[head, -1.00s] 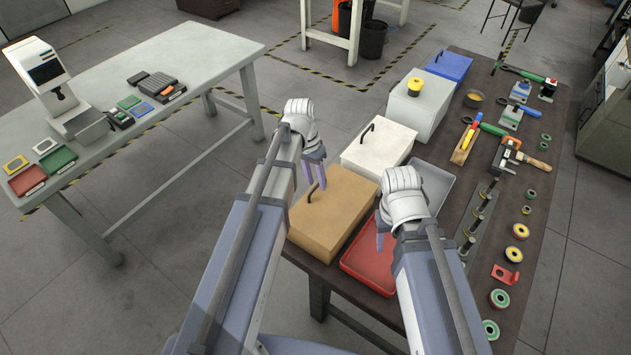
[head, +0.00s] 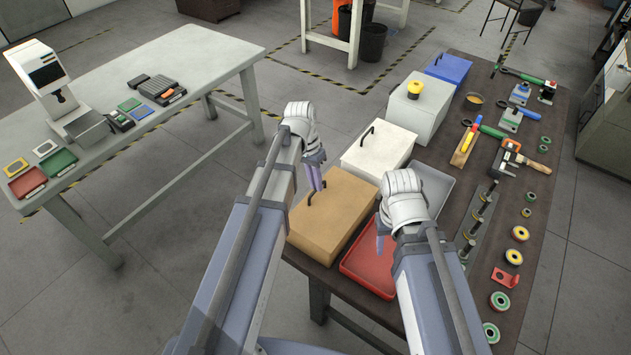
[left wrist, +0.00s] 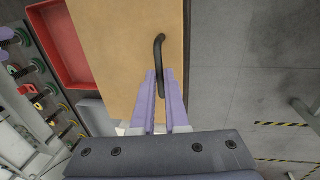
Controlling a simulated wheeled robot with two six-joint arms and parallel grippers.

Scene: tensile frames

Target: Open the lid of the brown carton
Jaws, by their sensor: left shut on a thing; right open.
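The brown carton (head: 333,222) stands at the near left corner of the dark table with its lid down. A black handle (left wrist: 159,55) stands up from the lid. My left gripper (head: 318,188) is over the lid, and its purple fingers are shut on the handle. In the left wrist view the left gripper (left wrist: 160,78) has a finger on each side of the handle. My right gripper (head: 380,238) is open and empty above the red tray (head: 366,272). Its fingers are partly hidden by its own wrist.
A white box (head: 378,150) with a black handle stands just behind the carton. A grey tray (head: 437,180) lies to the right of it. Tools and several tape rolls (head: 499,301) cover the right side of the dark table. Open floor lies left of the carton.

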